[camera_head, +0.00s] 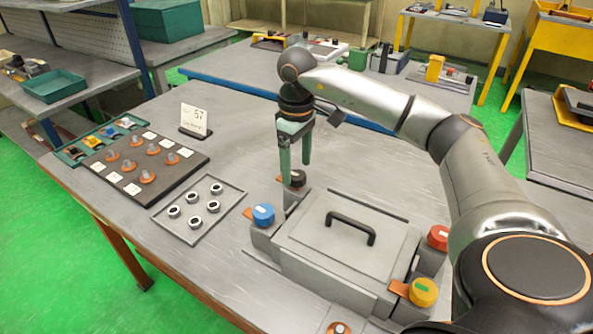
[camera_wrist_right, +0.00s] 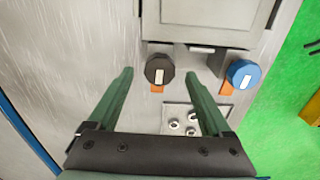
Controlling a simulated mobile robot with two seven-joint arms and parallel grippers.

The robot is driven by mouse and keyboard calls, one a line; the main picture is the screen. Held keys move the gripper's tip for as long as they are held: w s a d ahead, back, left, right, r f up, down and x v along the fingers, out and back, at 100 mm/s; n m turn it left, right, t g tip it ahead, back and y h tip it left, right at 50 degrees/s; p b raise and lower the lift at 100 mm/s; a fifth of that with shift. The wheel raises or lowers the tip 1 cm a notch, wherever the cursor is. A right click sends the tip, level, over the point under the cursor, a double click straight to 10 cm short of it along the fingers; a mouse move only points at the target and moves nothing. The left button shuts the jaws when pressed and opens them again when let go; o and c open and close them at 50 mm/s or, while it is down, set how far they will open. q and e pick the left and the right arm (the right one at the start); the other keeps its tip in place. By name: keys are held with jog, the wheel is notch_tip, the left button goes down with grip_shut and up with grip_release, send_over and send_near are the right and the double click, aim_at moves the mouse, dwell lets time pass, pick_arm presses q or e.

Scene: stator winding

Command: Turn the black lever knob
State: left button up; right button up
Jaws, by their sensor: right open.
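The black lever knob (camera_head: 297,178) sits at the far corner of the grey lidded box (camera_head: 335,240), with an orange lever beneath it. It also shows in the right wrist view (camera_wrist_right: 159,69), with a white mark on top. My right gripper (camera_head: 294,170) has green fingers pointing down, just above the black knob. In the right wrist view my right gripper (camera_wrist_right: 159,75) is open, and the knob lies between the lines of its fingertips. Whether the fingers touch the knob cannot be told. My left gripper is not in view.
A blue knob (camera_head: 263,214), a red knob (camera_head: 438,237) and a yellow knob (camera_head: 423,292) sit around the box. The lid has a black handle (camera_head: 351,228). A tray with several rings (camera_head: 226,220) and a dark board (camera_head: 190,168) lie to the left.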

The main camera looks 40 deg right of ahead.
aim_at(296, 175)
notch_tip(296, 175, up, 10)
jog(key=p, duration=0.1)
jog(key=shift+r, duration=0.15)
jog(key=shift+a, duration=0.1)
dwell(0.5)
